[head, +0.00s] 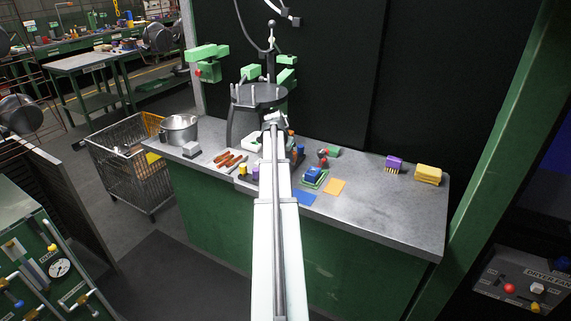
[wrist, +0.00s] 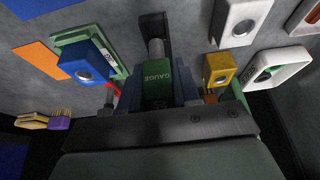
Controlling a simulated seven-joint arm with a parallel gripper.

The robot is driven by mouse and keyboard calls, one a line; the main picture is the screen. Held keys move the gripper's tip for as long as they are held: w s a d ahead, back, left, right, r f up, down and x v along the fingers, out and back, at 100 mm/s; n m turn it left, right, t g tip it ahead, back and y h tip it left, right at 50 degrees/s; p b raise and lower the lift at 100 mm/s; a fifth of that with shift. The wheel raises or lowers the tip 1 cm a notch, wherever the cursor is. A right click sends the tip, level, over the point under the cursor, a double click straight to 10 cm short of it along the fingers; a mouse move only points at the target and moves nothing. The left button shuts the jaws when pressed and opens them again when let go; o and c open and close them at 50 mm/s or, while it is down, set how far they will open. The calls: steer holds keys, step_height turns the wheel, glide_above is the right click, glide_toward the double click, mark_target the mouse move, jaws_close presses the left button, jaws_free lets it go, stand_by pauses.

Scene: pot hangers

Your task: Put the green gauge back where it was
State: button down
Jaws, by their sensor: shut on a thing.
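The green gauge (wrist: 157,84), a block lettered "GAUGE" with a grey metal cylinder at its end, is in the middle of the wrist view. My gripper (wrist: 157,98) is shut on it, one dark finger on each side. The gauge hangs over the grey worktop; its exact height is unclear. In the head view my arm covers the gripper, and I cannot make out the gauge there.
A blue block (wrist: 84,62) on a green holder (wrist: 112,66), a yellow block (wrist: 221,70), and white holders (wrist: 280,68) lie around the gripper. A pot (head: 180,130) stands at left. The right front worktop is clear.

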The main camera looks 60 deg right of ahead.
steer(key=shift+d+f, duration=0.2)
steer(key=shift+d, duration=0.25)
steer(key=shift+f, duration=1.55)
steer(key=shift+a, duration=0.1)
steer(key=c, duration=0.8)
jaws_free()
steer(key=shift+f, duration=0.15)
steer(key=shift+a+r, duration=0.1)
steer(key=shift+r, duration=0.35)
steer(key=a+r, duration=0.4)
steer(key=a, duration=0.9)
steer(key=shift+a, duration=0.35)
